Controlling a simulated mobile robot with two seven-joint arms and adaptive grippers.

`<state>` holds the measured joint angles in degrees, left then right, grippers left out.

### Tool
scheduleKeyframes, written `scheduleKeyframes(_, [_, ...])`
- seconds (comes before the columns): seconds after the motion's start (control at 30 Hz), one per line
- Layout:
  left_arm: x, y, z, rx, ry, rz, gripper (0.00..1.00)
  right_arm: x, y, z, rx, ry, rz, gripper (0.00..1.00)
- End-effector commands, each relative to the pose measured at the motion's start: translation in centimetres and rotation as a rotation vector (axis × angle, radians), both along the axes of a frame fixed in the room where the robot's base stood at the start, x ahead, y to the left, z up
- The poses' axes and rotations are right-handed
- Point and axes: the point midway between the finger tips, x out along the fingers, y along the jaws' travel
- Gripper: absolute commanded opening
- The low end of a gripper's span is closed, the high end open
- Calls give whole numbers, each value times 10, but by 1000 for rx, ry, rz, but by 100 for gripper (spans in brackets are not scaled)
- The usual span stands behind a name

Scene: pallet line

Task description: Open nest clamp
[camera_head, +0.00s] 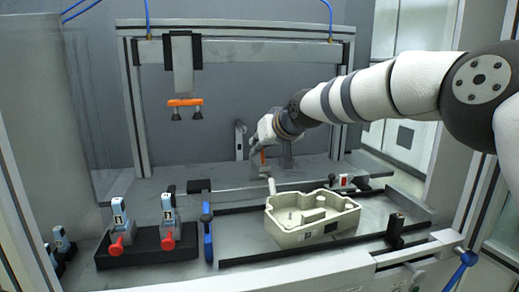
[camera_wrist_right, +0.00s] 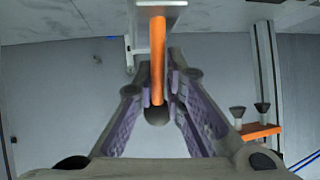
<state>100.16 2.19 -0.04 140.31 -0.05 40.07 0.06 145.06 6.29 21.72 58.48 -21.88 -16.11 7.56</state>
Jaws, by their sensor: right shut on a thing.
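My right gripper (camera_head: 258,152) reaches in from the right, behind the pale housing. It is shut on an orange clamp handle (camera_wrist_right: 157,50), which runs between its fingers in the right wrist view. The pale cast housing (camera_head: 285,238) lies on the line between dark rails. My left gripper is not in view.
Two tools with red knobs (camera_head: 116,244) stand in a black holder (camera_head: 147,256) at the front left. An orange bar with two suction cups (camera_head: 185,102) hangs from the grey frame (camera_head: 240,27). A blue-handled lever (camera_head: 207,232) stands beside the housing.

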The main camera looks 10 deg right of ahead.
Motion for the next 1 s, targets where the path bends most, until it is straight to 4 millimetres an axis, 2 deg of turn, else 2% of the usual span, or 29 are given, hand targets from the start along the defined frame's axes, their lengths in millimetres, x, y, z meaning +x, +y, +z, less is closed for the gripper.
scheduleKeyframes(0.6, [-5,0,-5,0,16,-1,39,5,-3,8,4,24,-8,0])
scheduleKeyframes(0.63, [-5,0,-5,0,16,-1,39,5,-3,8,4,24,-8,17])
scheduleKeyframes(0.7, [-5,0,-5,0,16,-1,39,5,-3,8,3,23,-8,29])
scheduleKeyframes(1.0, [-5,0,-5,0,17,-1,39,2,-2,5,-1,31,-3,29])
